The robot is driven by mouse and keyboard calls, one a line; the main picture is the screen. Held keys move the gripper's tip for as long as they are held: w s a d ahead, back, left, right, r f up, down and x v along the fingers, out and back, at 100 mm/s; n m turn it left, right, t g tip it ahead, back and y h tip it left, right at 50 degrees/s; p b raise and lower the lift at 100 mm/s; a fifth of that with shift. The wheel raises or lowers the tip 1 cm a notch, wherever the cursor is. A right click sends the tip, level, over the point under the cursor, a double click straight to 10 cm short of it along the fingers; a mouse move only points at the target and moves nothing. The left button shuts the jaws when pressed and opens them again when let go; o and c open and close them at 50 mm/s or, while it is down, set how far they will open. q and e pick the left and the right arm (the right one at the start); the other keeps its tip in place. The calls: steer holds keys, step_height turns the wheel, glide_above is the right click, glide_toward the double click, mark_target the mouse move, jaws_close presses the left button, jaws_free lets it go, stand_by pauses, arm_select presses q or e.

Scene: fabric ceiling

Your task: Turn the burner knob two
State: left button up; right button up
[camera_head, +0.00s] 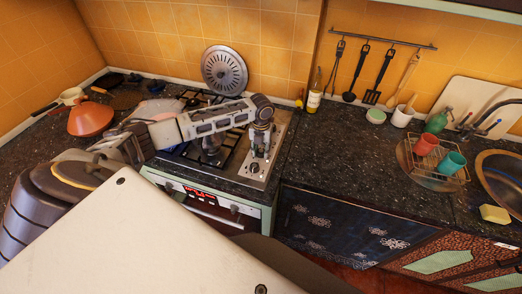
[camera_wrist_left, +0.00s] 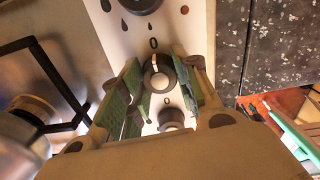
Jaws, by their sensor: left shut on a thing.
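Another knob (camera_wrist_left: 171,119) sits nearer the wrist, and a dark knob (camera_wrist_left: 145,4) shows at the top edge. In the head view the gripper points down over the strip (camera_head: 258,174) and hides much of it. My right gripper is not in view.
A metal pot (camera_wrist_left: 22,132) and the black pan supports (camera_wrist_left: 48,50) are close left of the gripper. A round metal lid (camera_head: 224,70) leans on the wall behind. An orange tagine (camera_head: 90,119) stands left.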

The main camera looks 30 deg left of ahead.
arm_select(q)
steer(key=shift+w+r, duration=0.1)
steer(key=o, duration=1.1)
steer(key=shift+c, duration=0.2)
step_height(320, 180, up, 12)
stand_by(0.7)
